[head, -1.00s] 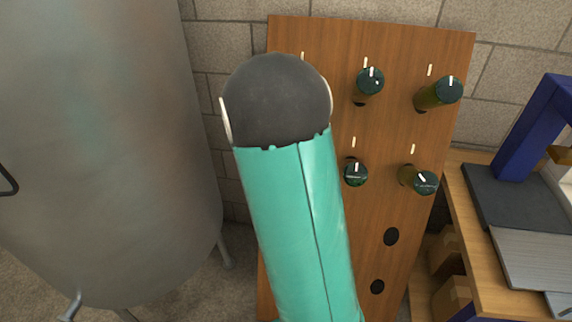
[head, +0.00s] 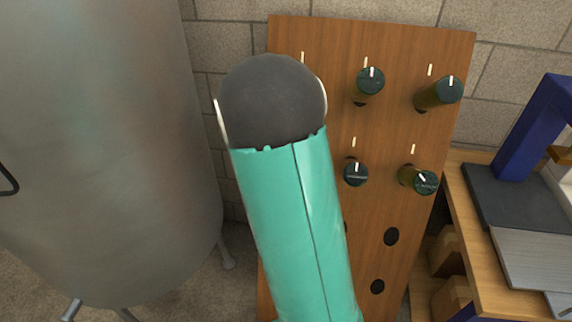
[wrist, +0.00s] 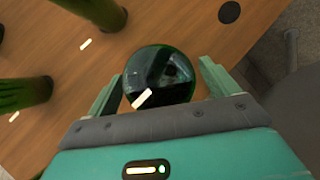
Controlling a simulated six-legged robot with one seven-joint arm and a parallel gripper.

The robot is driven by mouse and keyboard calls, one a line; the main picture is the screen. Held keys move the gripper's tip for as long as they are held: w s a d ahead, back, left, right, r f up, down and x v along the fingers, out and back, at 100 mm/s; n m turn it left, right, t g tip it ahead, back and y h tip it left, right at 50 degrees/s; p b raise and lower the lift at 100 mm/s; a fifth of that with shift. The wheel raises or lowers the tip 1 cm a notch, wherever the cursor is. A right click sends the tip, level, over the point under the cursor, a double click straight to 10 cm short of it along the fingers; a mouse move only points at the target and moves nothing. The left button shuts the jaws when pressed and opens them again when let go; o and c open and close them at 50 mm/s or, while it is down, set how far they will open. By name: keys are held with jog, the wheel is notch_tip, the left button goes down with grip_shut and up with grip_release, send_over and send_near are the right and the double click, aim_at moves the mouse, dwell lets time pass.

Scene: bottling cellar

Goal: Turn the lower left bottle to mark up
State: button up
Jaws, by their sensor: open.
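In the wrist view, the round base of a dark green bottle (wrist: 172,72) sits between the two fingers of my open gripper (wrist: 160,88), with a narrow gap at the right finger. A white mark lies at the lower left of this base and slants much like the pale strips on the board. In the head view, my arm hides the lower left bottle and my gripper. The wooden board (head: 320,100) carries green bottles stuck in by their necks, with a pale strip above each visible one.
In the head view, other bottles are at upper middle (head: 370,82), upper right (head: 440,93), lower middle (head: 355,174) and lower right (head: 420,180); the lower right mark is tilted. A steel tank (head: 105,150) stands left, a bench (head: 455,210) right.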

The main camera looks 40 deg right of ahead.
jog(key=v, duration=1.3)
jog(key=shift+a+r, duration=0.3)
jog(key=s+a+r+t+y, duration=0.2)
jog(key=s+a+r+y, duration=0.1)
jog(key=s+a, duration=0.5)
jog(key=s+a+r+n+t+y, duration=0.1)
jog(key=s+a+r+t+y, duration=0.2)
jog(key=s+a, duration=0.5)
jog(key=a+r+y, duration=0.1)
jog(key=a+y, duration=0.1)
jog(key=a, duration=0.3)
jog(key=shift+s+t, duration=0.25)
jog(key=shift+t, duration=0.05)
